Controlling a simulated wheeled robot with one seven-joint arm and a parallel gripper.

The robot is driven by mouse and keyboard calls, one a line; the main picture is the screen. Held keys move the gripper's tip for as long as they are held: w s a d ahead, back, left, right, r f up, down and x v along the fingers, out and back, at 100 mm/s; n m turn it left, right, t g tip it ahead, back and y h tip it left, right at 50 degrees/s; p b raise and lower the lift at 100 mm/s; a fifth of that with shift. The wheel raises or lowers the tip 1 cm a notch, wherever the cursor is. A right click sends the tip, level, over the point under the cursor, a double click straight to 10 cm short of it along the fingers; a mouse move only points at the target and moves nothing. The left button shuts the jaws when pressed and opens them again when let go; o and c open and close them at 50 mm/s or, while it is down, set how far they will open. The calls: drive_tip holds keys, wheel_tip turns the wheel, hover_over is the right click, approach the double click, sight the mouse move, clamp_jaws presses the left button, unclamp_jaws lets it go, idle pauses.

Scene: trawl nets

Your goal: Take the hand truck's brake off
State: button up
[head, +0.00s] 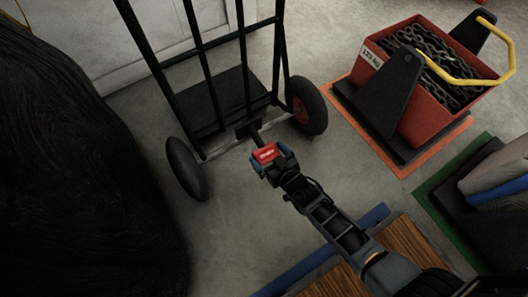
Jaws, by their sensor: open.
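The hand truck (208,79) stands upright at the upper middle, with a black tubular frame. Its left wheel (186,168) and its right wheel (309,105), with a red hub, rest on the floor, with an axle between them. A red piece with small pale lettering, apparently the brake pedal (265,153), sits at the end of a short black bar from the axle. My gripper (269,160) is open at the red piece, with dark blue fingers on either side of it. I cannot tell whether they touch it.
A red crate of chain (410,130) with a yellow handle stands on an orange-edged floor patch at right. A green-edged patch (437,194) lies below it. A large dark bulk (75,170) fills the left. Bare floor (235,225) lies in front of the truck.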

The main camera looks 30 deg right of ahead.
sight(259, 142)
drive_tip(key=shift+b+x, duration=0.65)
drive_tip(key=shift+x, duration=1)
